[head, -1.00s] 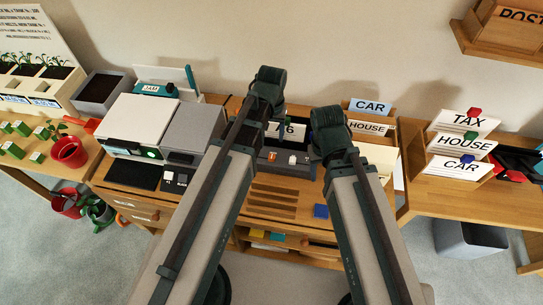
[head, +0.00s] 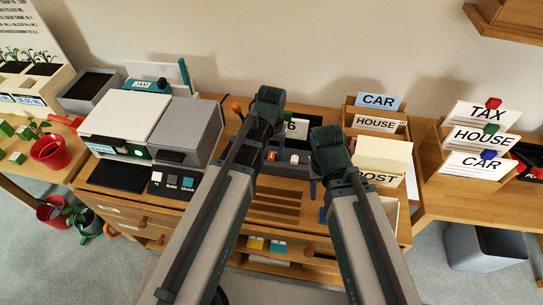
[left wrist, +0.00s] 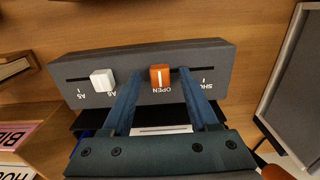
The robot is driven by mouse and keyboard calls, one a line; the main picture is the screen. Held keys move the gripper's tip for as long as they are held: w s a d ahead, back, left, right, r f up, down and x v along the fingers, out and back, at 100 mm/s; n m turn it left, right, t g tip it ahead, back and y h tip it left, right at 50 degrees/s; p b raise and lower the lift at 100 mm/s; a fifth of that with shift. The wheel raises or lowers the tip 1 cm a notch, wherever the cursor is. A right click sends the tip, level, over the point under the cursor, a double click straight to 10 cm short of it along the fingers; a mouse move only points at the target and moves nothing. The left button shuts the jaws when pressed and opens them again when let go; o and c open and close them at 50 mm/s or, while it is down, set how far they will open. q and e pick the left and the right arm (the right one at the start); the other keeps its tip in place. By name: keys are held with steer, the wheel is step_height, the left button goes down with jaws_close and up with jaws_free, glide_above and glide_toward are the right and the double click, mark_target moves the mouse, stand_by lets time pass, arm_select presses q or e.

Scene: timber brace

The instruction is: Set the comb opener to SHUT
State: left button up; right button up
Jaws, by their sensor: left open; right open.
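The comb opener's orange slider knob (left wrist: 160,76) stands in a slot on a dark grey control bar (left wrist: 230,62). The word OPEN is printed beside the knob in the left wrist view. Another label, partly hidden by a finger, is to its right and hard to read. My left gripper (left wrist: 160,82) is open, with its blue fingers on either side of the orange knob; contact cannot be told. My right gripper (head: 324,172) is open, to the right of the bar.
A white slider knob (left wrist: 102,80) sits on the same bar, left of the orange one in the wrist view. A card holder with a CAR card (head: 379,101) stands behind my right gripper. A grey-and-white machine (head: 128,127) is at left.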

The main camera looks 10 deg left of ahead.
arm_select(q)
jaws_close()
stand_by(1.4)
